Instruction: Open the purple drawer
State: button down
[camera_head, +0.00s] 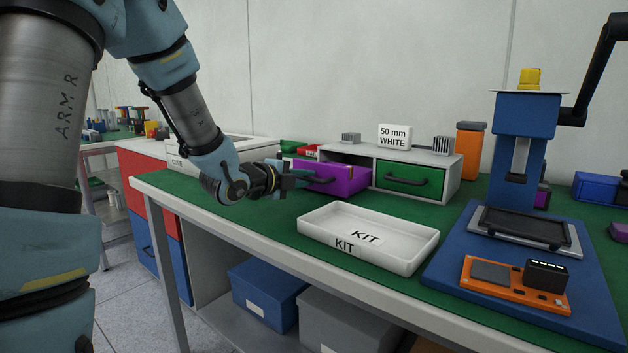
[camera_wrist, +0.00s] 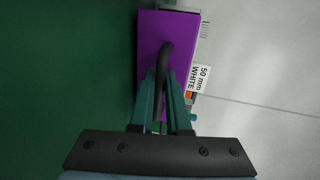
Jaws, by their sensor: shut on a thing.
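The purple drawer (camera_head: 341,180) sits in a grey two-drawer cabinet (camera_head: 452,180) on the green bench top, and its front stands out from the cabinet. My gripper (camera_head: 288,178) reaches it from the left. In the wrist view the teal fingers of my gripper (camera_wrist: 167,90) are closed around the dark handle on the purple drawer front (camera_wrist: 152,35). The fingertips and part of the handle overlap, so the exact contact is partly hidden. The inside of the drawer is mostly hidden in both views.
A green drawer (camera_head: 408,178) beside the purple one is shut. A white KIT tray (camera_head: 415,262) lies in front of the cabinet. A blue press (camera_head: 522,140) stands at the right, with an orange fixture (camera_head: 490,285) on its base. A 50 mm WHITE sign (camera_head: 394,137) tops the cabinet.

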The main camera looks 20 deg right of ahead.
jog(key=c, duration=1.2)
grip_release()
jog(key=shift+o, duration=0.2)
jog(key=v, duration=1.1)
